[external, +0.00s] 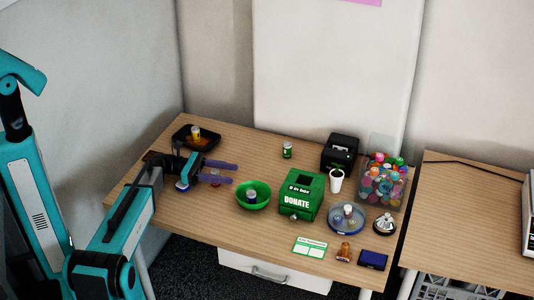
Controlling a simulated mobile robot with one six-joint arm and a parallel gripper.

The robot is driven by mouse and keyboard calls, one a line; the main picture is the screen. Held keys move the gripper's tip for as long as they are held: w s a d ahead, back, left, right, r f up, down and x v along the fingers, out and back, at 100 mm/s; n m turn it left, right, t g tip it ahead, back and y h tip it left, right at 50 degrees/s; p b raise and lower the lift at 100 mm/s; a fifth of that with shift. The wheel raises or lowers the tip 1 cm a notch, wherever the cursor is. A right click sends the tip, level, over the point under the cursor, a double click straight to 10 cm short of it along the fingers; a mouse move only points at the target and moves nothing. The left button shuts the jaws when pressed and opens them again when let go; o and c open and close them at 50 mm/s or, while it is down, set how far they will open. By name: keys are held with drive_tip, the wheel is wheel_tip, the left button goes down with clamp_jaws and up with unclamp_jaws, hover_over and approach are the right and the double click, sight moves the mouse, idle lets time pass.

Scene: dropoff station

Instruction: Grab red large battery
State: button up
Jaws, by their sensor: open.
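My gripper (233,174) is low over the left part of the table, its purple fingers open and pointing right. A small object (215,180) with some red and white on it shows between and partly behind the fingers. It is too small and covered to tell whether it is the red large battery. No other thing in view is clearly a large red battery. An orange-brown small item (345,252) stands at the table's front right.
Left of the green DONATE box (300,197) is a green bowl (254,206) holding a small cylinder. A black tray (182,137) lies behind my gripper. A blue dish (334,221), bell (384,224) and clear bin (389,200) are at right. Bare wood lies front left.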

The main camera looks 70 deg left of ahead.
clamp_jaws()
idle(0.3)
drive_tip(key=shift+r, duration=0.2)
drive_tip(key=shift+r, duration=0.9)
drive_tip(key=shift+s+d+r, duration=0.15)
drive_tip(key=shift+r, duration=0.25)
drive_tip(key=shift+s+d+r, duration=0.1)
drive_tip(key=shift+s+r, duration=0.05)
drive_tip(key=shift+r, duration=0.2)
drive_tip(key=s+d+r+p, duration=0.1)
drive_tip(key=s+d+p, duration=0.1)
drive_tip(key=s+d, duration=0.5)
drive_tip(key=s, duration=0.3)
drive_tip(key=shift+s+d+r, duration=0.2)
drive_tip(key=shift+d+r, duration=0.1)
